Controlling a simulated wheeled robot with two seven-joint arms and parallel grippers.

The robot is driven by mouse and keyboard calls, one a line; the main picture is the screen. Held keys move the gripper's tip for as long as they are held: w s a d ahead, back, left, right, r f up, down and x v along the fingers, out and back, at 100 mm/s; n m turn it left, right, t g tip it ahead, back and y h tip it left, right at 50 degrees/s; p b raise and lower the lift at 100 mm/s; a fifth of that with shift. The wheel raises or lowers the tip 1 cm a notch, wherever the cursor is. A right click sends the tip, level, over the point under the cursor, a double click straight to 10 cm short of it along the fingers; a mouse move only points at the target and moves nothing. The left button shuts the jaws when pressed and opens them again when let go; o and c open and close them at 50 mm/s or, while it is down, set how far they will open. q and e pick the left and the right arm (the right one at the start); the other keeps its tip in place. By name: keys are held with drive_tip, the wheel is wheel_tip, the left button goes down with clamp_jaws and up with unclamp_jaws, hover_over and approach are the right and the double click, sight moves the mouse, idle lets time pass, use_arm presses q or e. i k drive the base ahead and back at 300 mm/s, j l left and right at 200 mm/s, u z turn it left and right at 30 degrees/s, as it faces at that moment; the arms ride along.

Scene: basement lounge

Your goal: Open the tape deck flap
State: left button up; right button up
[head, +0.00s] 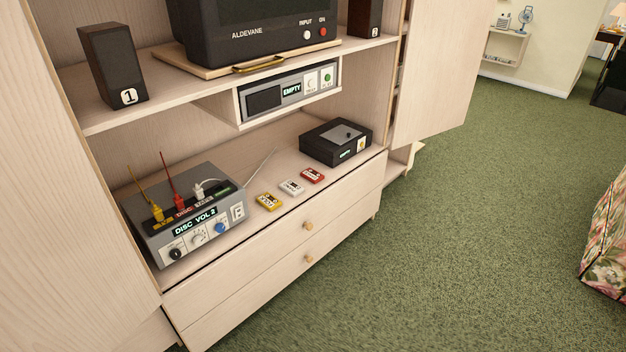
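A grey deck (287,91) hangs under the middle shelf. Neither of my grippers is in view.
A black box (336,142) with a grey top plate, also marked "EMPTY", stands right of the cassettes. A grey mixer (188,220) with plugged cables stands left. A television (255,30) and speakers stand above. Cabinet doors (440,60) flank the shelves. Green carpet at right is open.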

sight(342, 134)
drive_tip(key=i+l+u, duration=0.3)
drive_tip(key=i+l, duration=0.45)
drive_tip(key=i, duration=0.1)
